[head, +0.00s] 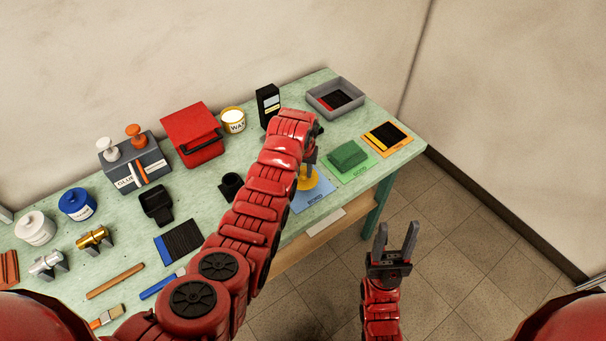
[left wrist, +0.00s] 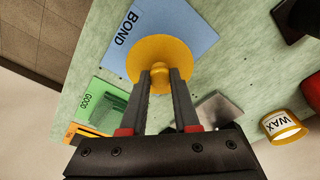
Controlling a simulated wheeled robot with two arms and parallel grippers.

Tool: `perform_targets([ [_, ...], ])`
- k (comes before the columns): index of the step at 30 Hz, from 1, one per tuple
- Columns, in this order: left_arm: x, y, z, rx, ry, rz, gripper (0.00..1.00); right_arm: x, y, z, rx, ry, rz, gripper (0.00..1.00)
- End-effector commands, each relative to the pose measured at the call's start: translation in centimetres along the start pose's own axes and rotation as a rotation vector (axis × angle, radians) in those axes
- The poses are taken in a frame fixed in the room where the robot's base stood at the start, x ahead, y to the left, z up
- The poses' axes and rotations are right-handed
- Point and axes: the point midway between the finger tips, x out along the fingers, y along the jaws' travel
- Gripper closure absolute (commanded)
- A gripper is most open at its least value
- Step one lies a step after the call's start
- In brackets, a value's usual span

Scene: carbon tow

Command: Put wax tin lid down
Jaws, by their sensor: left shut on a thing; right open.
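The wax tin lid (left wrist: 137,59) is a round yellow disc with a knob, seen over the blue BOND mat (left wrist: 190,20) in the left wrist view. My left gripper (left wrist: 160,82) is shut on its knob. In the head view the lid (head: 318,183) is partly hidden by my left arm. I cannot tell whether it touches the mat. The wax tin (head: 233,121) stands at the back of the bench with its pale wax uncovered; it also shows in the left wrist view (left wrist: 282,126). My right gripper (head: 395,245) is open and empty, beyond the bench's front edge.
A green GOOD mat (head: 350,160) with a green block lies right of the BOND mat. An orange mat (head: 403,136), a grey tray (head: 312,98) and an upright black box (head: 267,104) are near. A red box (head: 192,134) and glue holder stand further left.

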Motion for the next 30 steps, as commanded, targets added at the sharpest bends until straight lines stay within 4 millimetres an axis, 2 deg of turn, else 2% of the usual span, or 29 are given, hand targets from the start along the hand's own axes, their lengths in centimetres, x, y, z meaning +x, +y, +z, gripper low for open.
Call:
perform_targets([
  [12, 3.0, 0.0, 0.4, -0.001, 0.001, 0.001, 1.0, 1.2, 0.1, -0.2, 0.0, 0.0, 0.0, 0.5],
  [24, 3.8, 0.0, 0.5, 0.0, 0.003, 0.001, 1.0, 0.6, 0.0, -0.1, 0.0, 0.0, 0.0, 0.5],
  [25, 3.6, 0.0, 0.5, 0.0, 0.002, 0.001, 0.65, 0.8, 0.0, -0.1, 0.0, 0.0, 0.0, 0.5],
  [28, 3.5, 0.0, 0.5, 0.0, 0.002, 0.001, 0.47, 0.9, 0.0, -0.1, 0.0, 0.0, 0.0, 0.5],
  [30, 3.5, 0.0, 0.5, 0.0, 0.002, 0.001, 0.45, 0.9, 0.0, -0.1, 0.0, 0.0, 0.0, 0.5],
])
